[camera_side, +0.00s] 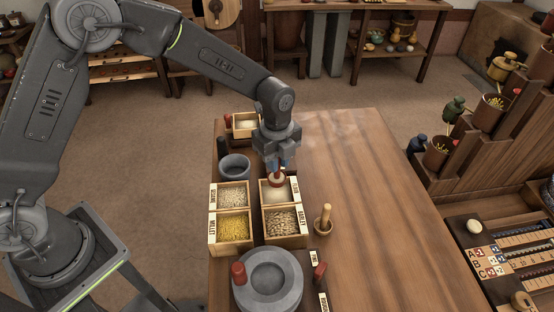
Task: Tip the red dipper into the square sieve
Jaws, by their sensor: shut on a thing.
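My gripper (281,162) points down above the wooden bins and is shut on the red dipper (277,178). The dipper's red upper part shows below the fingers, with a pale rim or band at its lower end. It is at the white-filled bin (295,186); I cannot tell whether it touches the white contents. A small square wooden frame (246,135) with pale contents, which looks like the square sieve, stands at the back left of the table, behind and left of my gripper. Its right side is partly near the gripper in the picture.
Bins of grain (233,185), yellow millet (215,230) and barley (302,227) adjoin. A grey bowl (234,167) stands behind them, a grey quern stone (268,283) in front. A wooden pot (323,220) stands right.

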